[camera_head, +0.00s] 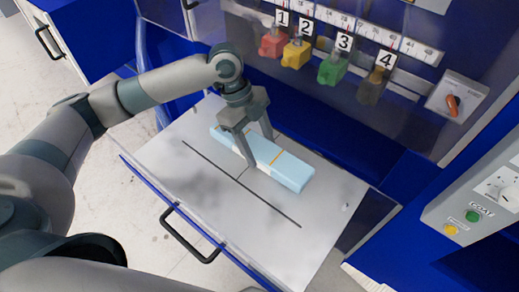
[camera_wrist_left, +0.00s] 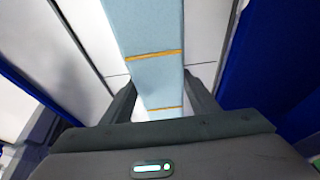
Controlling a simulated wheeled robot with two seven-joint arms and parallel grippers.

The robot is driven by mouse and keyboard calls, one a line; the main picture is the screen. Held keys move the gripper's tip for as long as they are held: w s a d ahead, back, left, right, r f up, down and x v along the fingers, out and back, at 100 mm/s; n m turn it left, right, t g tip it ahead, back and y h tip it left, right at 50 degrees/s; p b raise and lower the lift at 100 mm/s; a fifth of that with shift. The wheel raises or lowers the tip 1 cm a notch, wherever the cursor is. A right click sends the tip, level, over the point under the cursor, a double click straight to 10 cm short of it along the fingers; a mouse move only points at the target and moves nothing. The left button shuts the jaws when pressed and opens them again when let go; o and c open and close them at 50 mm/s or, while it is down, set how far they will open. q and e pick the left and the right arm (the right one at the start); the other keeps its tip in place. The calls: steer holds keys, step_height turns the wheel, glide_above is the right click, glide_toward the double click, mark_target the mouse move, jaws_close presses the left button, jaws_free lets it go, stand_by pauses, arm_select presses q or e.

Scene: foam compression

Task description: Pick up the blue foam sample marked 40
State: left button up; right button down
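A light blue foam block (camera_head: 285,168) with orange lines and a paler stretch lies on the grey tray in the head view. No number 40 is readable on it. My left gripper (camera_head: 257,148) points down over the block with one finger on each long side. In the left wrist view the foam (camera_wrist_left: 155,75) runs between the two fingertips (camera_wrist_left: 160,85), very close to both. I cannot tell whether the fingers press on it. My right gripper is not in view.
The grey tray (camera_head: 185,165) has dark slots and a black front handle (camera_head: 190,237). Behind it stands a blue cabinet with red, yellow, green and brown tags (camera_head: 331,70) numbered 1 to 4. A control panel (camera_head: 475,205) with green and yellow buttons is at the right.

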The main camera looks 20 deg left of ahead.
mark_target(265, 149)
arm_select(q)
steer(key=shift+c, duration=0.2)
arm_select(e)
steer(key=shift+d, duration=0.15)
arm_select(q)
steer(key=shift+r, duration=0.15)
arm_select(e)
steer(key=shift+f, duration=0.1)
